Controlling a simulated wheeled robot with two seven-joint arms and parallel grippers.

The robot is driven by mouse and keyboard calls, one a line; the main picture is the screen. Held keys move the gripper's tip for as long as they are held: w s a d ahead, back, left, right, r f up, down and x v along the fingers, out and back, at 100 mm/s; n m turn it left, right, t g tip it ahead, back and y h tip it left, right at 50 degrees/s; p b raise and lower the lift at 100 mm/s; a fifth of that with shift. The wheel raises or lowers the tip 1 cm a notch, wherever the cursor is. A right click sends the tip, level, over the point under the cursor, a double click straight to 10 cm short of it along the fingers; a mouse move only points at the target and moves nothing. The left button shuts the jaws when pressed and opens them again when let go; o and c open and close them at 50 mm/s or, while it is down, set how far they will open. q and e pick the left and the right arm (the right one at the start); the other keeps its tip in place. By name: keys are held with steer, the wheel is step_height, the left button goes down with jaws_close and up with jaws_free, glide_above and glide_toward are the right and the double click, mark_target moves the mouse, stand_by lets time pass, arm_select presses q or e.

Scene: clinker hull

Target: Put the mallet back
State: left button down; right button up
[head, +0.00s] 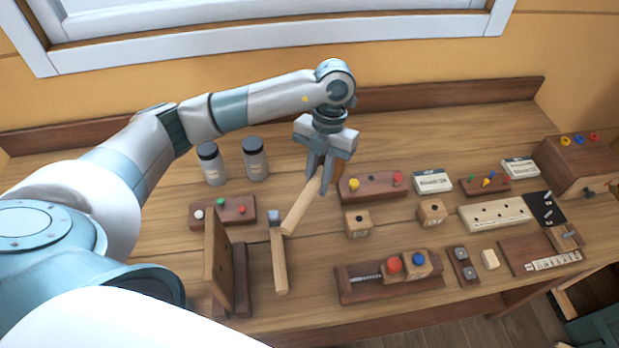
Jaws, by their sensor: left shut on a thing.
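My left gripper (318,185) points down over the middle of the bench, shut on what looks like the mallet. A pale wooden handle (301,206) slants from the fingers down to the lower left. A darker brown part shows behind and between the fingers, mostly hidden, so I cannot tell the head's full shape. The handle's lower end is close to a second pale wooden bar with a grey block (274,217) at its top; I cannot tell whether they touch. My right gripper is not in view.
An upright brown board (217,262) stands at the left, with two lidded jars (255,159) behind. Several blocks, a red-knobbed clamp-like fixture (392,275), a peg board (372,187) and a slotted pale board (495,214) crowd the right. The bench's (520,110) back strip is clear.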

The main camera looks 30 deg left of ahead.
arm_select(q)
steer(key=n+p, duration=0.1)
steer(key=n, duration=0.1)
steer(key=s+a+f+n+h, duration=0.1)
steer(key=n, duration=0.1)
steer(key=f+n+p, duration=0.1)
steer(key=n, duration=0.2)
steer(key=shift+s+a+f+t+h+p, duration=0.1)
steer(key=shift+s+a+t+h+p, duration=0.1)
steer(key=shift+s+t+h+p, duration=0.15)
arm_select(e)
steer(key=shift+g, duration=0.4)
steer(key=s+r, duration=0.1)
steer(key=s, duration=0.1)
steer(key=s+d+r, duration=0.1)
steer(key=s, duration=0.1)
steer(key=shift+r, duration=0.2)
arm_select(q)
steer(key=shift+w+f, duration=0.1)
steer(key=shift+f, duration=0.05)
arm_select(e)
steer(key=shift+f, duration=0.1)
arm_select(q)
steer(key=shift+f+b, duration=2.9)
steer(key=shift+f, duration=0.95)
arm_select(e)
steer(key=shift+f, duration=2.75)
